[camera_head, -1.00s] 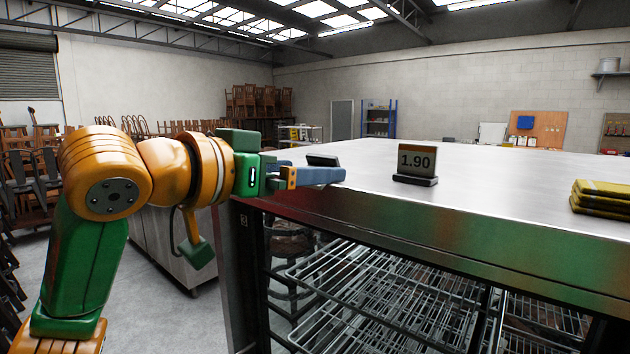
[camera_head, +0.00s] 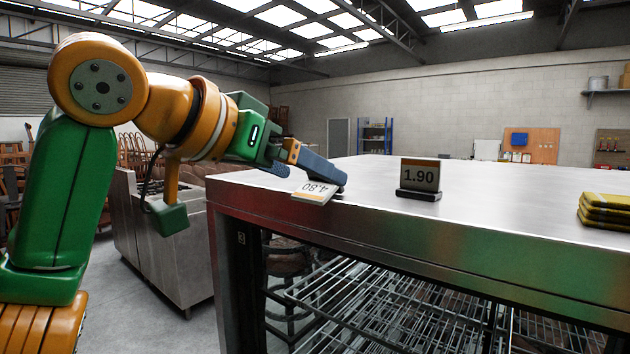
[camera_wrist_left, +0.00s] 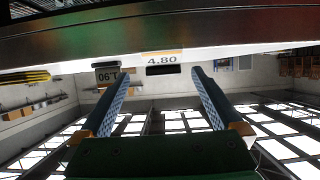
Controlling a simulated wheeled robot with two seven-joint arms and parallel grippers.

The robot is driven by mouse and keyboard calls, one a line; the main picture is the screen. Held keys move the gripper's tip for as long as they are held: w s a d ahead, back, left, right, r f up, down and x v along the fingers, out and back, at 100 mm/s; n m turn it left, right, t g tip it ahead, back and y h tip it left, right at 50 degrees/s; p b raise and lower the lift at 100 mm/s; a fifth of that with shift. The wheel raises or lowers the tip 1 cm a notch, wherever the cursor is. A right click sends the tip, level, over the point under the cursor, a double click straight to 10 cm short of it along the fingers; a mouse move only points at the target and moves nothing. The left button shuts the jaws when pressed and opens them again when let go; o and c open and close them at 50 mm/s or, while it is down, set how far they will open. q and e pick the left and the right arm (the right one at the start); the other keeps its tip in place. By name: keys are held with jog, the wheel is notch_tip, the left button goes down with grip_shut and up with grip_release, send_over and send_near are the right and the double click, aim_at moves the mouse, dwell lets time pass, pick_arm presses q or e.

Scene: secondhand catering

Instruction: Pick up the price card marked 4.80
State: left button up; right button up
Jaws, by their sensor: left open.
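The price card marked 4.80 (camera_head: 316,190) is at the left end of the steel top, by its front edge. Its pale printed face shows with the figures upside down, and it looks tipped over. My right gripper is not in view.
A price card marked 1.90 (camera_head: 420,177) stands upright on the steel top (camera_head: 500,205), to the right. Folded yellow cloths (camera_head: 604,212) lie at the right edge. The top between is clear. Wire racks (camera_head: 380,300) show below.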

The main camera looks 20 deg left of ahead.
aim_at(323, 182)
pick_arm(q)
jog(key=p+x, duration=0.1)
jog(key=x, duration=0.1)
jog(key=p+x, duration=0.1)
jog(key=x, duration=0.1)
jog(key=shift+w+a+r, duration=0.1)
jog(key=shift+w+r, duration=0.2)
jog(key=shift+w, duration=0.2)
jog(key=shift+w+f, duration=0.35)
jog(key=shift+w, duration=0.05)
jog(key=shift+s, duration=0.1)
jog(key=c, duration=1.4)
